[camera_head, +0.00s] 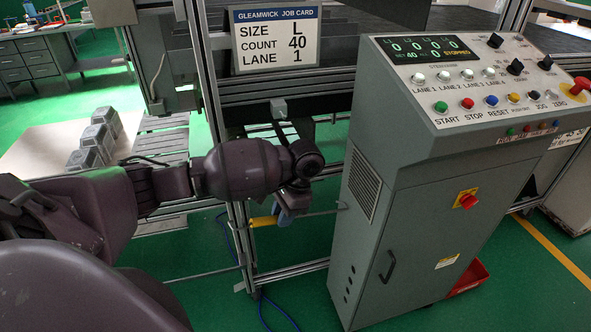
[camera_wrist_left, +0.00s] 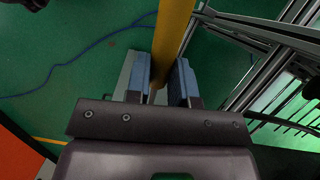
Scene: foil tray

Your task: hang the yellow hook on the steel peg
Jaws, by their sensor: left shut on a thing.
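My left gripper (camera_head: 285,212) is low beside the left side of the grey control cabinet, its blue fingers shut on the yellow hook (camera_head: 262,221). In the left wrist view the yellow bar (camera_wrist_left: 173,35) runs between the blue pads of the left gripper (camera_wrist_left: 161,80) and out of the top of the picture. A thin steel rod (camera_head: 320,213) shows between the gripper and a small pale end at the cabinet's side; I cannot tell whether it is the peg or part of the hook. My right gripper is not in view.
The control cabinet (camera_head: 420,200) stands close on the right, with a red bin (camera_head: 468,278) at its foot. A metal frame post (camera_head: 238,230) rises just left of the hook. A blue cable (camera_head: 262,305) lies on the green floor. Grey blocks (camera_head: 95,140) stand at the left.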

